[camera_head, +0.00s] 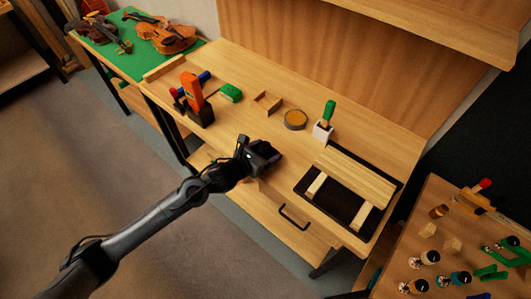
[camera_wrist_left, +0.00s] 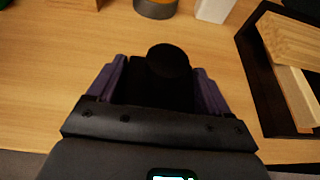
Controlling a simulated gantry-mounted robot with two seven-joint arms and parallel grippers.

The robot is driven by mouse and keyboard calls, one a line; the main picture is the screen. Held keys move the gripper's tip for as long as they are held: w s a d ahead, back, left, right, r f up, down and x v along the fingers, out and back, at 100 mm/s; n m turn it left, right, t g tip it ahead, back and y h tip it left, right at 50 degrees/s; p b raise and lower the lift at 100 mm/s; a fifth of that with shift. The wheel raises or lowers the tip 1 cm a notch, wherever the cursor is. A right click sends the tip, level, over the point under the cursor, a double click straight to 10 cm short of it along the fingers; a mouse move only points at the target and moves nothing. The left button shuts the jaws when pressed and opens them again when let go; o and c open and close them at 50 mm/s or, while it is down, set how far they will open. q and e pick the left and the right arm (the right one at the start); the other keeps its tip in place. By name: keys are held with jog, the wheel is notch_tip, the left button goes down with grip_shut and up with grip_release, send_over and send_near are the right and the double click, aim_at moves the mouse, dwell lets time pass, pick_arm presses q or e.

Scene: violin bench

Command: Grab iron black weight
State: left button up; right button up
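The iron black weight (camera_wrist_left: 169,62) stands on the wooden bench, a dark shape with a round top, between the fingers of my left gripper (camera_wrist_left: 165,88) in the left wrist view. A purple-grey finger lies on each side of it. Its dark lower part fills most of the gap, so I cannot tell if the fingers touch it. In the head view my left gripper (camera_head: 266,158) is low over the front part of the bench, and the weight cannot be made out apart from it. My right gripper is in neither view.
A dark tray (camera_head: 299,188) with wooden pieces lies right of the gripper. Behind are a round tin (camera_head: 295,120), a white holder with a green-handled tool (camera_head: 323,130) and a small wooden piece (camera_head: 267,103). An orange clamp-like tool (camera_head: 193,93) stands left.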

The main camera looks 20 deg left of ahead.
pick_arm(q)
grip_shut()
jog(key=shift+r, duration=0.2)
jog(key=shift+r, duration=0.1)
